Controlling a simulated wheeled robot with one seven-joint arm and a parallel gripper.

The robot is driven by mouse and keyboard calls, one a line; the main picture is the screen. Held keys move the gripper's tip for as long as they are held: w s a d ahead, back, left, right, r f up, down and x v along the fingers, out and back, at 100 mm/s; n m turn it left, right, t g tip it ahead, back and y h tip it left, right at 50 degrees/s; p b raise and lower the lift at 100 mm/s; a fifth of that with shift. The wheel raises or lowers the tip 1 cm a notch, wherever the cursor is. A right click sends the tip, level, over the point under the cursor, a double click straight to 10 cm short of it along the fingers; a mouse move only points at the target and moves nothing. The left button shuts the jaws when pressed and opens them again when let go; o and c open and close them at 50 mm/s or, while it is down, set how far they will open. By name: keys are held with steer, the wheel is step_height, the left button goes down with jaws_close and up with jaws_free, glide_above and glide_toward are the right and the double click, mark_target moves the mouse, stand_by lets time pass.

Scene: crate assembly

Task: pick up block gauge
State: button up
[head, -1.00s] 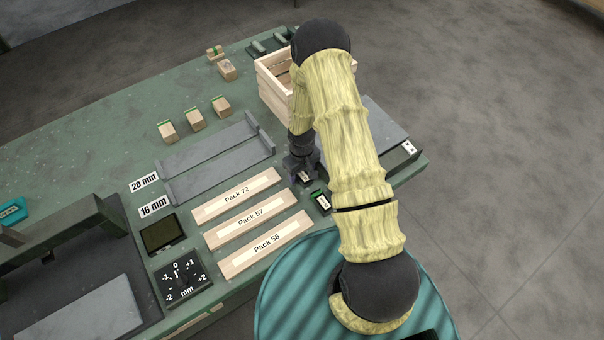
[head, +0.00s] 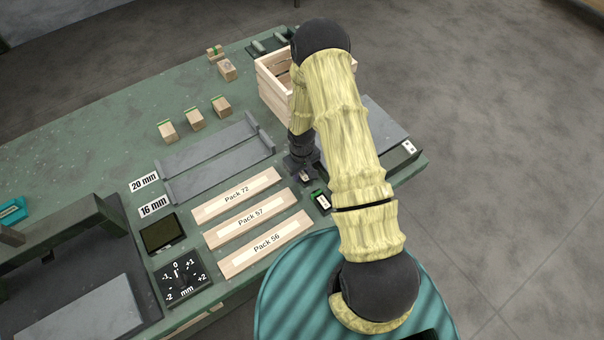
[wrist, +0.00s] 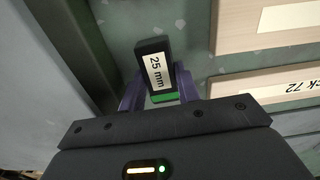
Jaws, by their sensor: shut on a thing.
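The block gauge (wrist: 154,65) is a black block with a white "25 mm" label and a green end. In the wrist view it lies between the purple fingers of my gripper (wrist: 160,88), which are shut on it near its green end. In the head view my gripper (head: 304,176) is low over the right part of the bench, mostly hidden by my wrist. Only a small part of the held gauge's pale label shows there. I cannot tell whether the gauge touches the bench.
Another black block with green and a pale label (head: 320,200) lies just below my gripper. Wooden pack strips (head: 236,196) lie to the left. A wooden crate (head: 273,92) stands behind, and a grey plate (head: 385,128) lies to the right. Small wooden blocks (head: 195,120) stand farther left.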

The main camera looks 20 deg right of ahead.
mark_target(302, 173)
steer(key=shift+r, duration=0.1)
step_height(302, 173, up, 10)
steer(key=b, duration=0.2)
stand_by(0.3)
stand_by(0.5)
